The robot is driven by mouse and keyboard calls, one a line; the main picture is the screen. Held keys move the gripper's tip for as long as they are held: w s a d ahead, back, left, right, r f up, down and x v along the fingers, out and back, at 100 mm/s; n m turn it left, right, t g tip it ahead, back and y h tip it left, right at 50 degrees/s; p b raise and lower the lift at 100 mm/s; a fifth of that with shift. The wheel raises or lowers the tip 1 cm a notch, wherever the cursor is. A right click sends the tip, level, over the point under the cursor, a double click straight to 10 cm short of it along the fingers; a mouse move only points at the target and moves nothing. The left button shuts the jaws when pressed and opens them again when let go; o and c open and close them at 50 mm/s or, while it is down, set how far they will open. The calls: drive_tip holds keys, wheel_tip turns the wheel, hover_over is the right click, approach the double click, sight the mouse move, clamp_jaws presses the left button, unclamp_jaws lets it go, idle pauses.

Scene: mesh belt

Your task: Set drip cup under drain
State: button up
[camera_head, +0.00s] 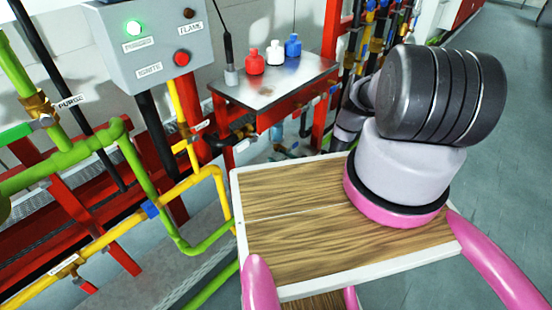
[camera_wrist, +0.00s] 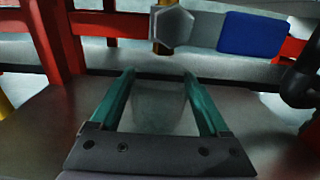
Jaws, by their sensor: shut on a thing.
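In the wrist view my gripper (camera_wrist: 158,85) has two teal fingers closed on the sides of a translucent grey cup (camera_wrist: 158,108). The cup looks upright and blends with the grey surface behind it. Past the fingertips, higher in the view, is a grey fitting with a hexagonal end (camera_wrist: 172,28) and a blue part (camera_wrist: 253,34) on the same pipe. I cannot tell whether this is the drain. The cup is on the near side of it. In the head view my arm hides most of the gripper area, and I cannot make out the cup there.
Red frame posts (camera_wrist: 55,40) stand at the left in the wrist view, with a dark pipe (camera_wrist: 300,85) at right. In the head view, a metal table (camera_head: 275,85) holds red, white and blue bottles. Green and yellow pipes (camera_head: 160,195) and a control box (camera_head: 150,45) are left.

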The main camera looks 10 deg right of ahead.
drive_tip(key=shift+w+a+f, duration=0.5)
drive_tip(key=shift+w+a, duration=0.1)
drive_tip(key=shift+w, duration=0.15)
drive_tip(key=shift+f, duration=0.25)
drive_tip(key=shift+f, duration=0.1)
drive_tip(key=o, duration=1.2)
drive_tip(key=shift+d, duration=0.1)
drive_tip(key=v, duration=1.2)
